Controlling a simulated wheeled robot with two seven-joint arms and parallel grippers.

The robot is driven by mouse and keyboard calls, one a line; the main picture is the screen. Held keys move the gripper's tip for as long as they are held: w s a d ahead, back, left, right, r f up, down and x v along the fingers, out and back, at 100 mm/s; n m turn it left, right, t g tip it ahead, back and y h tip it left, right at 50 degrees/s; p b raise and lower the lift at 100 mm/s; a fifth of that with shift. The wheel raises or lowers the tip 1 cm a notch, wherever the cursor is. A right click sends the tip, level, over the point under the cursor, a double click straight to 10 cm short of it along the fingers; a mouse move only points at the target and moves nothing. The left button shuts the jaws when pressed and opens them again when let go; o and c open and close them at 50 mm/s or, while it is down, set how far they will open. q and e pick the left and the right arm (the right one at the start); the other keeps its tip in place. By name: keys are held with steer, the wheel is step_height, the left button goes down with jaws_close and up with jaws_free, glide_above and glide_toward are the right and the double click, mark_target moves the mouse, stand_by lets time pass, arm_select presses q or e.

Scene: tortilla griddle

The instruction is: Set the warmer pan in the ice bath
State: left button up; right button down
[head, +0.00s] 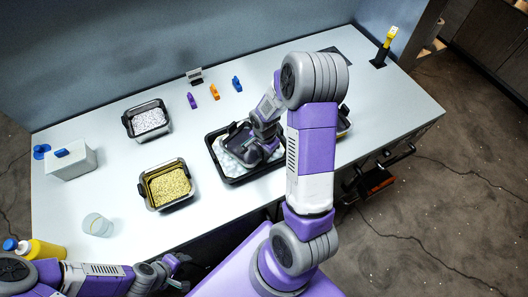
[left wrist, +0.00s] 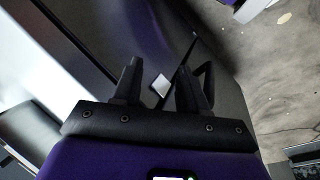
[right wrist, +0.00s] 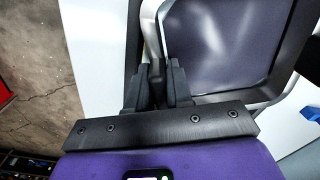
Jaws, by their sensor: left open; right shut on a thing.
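The ice bath is a black tray (head: 238,180) with white ice (head: 228,161), near the middle of the counter. A dark metal pan (head: 236,138), which I take as the warmer pan, is over the tray, partly hidden by my right arm. In the right wrist view the pan (right wrist: 215,45) looks empty. My right gripper (right wrist: 157,75) is shut on its rim. Whether the pan rests on the ice or hangs just above it, I cannot tell. My left gripper (head: 182,268) is open and empty, low in front of the counter; it also shows in the left wrist view (left wrist: 158,75).
A pan of yellow grains (head: 168,187) stands left of the ice bath, with a pan of pale contents (head: 148,120) behind it. Purple, orange and blue clips (head: 214,92) lie at the back. A clear cup (head: 97,225) and yellow bottle (head: 45,251) are at left.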

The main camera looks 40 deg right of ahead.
steer(key=shift+w+f, duration=0.1)
steer(key=shift+w, duration=0.05)
steer(key=shift+f, duration=0.15)
steer(key=c, duration=1)
jaws_free()
steer(key=shift+r, duration=0.25)
step_height(320, 180, up, 12)
steer(key=shift+f+p, duration=0.1)
steer(key=shift+p, duration=0.45)
steer(key=shift+s, duration=0.2)
